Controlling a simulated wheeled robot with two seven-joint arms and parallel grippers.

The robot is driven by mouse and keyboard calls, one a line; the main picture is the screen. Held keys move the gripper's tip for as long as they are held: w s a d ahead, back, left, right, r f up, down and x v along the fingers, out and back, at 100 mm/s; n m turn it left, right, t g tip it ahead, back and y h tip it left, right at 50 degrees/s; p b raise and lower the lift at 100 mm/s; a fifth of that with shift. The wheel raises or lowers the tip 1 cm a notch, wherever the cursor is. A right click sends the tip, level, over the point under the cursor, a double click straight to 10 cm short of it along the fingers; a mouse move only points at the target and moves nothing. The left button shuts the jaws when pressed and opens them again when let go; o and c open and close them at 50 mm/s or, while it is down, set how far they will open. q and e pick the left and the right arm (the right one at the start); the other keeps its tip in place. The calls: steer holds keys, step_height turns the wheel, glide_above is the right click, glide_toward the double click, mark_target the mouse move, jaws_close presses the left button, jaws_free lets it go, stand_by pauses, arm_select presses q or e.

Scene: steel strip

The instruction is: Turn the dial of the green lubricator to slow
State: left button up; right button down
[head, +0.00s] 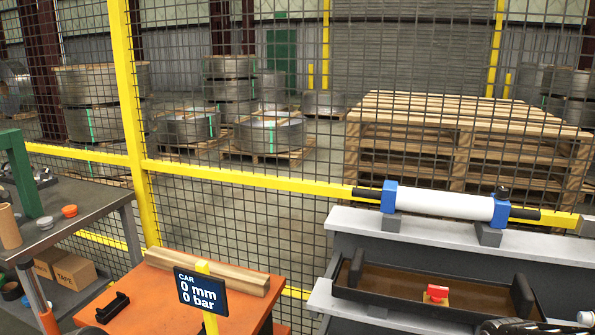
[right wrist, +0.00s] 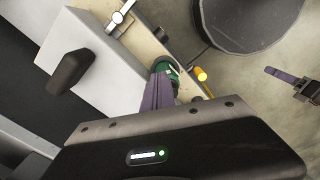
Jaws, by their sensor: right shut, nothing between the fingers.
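The green lubricator (right wrist: 168,68) shows in the right wrist view, a small rounded green body partly hidden behind my fingers. A pale ring or dial face seems to show on it, but its marks and setting are too small to read. My right gripper (right wrist: 162,80) is shut and empty, its purple fingers reaching up to the green lubricator. I cannot tell whether they touch it. The lubricator is not visible in the head view. My left gripper cannot be made out in either view.
In the right wrist view, a white gauge (right wrist: 122,14), a yellow-tipped part (right wrist: 202,74) and a large dark drum (right wrist: 245,22) are near the lubricator.

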steer(key=shift+s+a+p, duration=0.3)
steer(key=shift+s+a, duration=0.05)
steer(key=shift+a, duration=0.2)
stand_by(1.0)
steer(key=shift+s, duration=0.1)
steer(key=shift+s+d, duration=0.15)
steer(key=shift+s, duration=0.15)
stand_by(0.3)
step_height(320, 180, up, 6)
steer(key=p, duration=0.5)
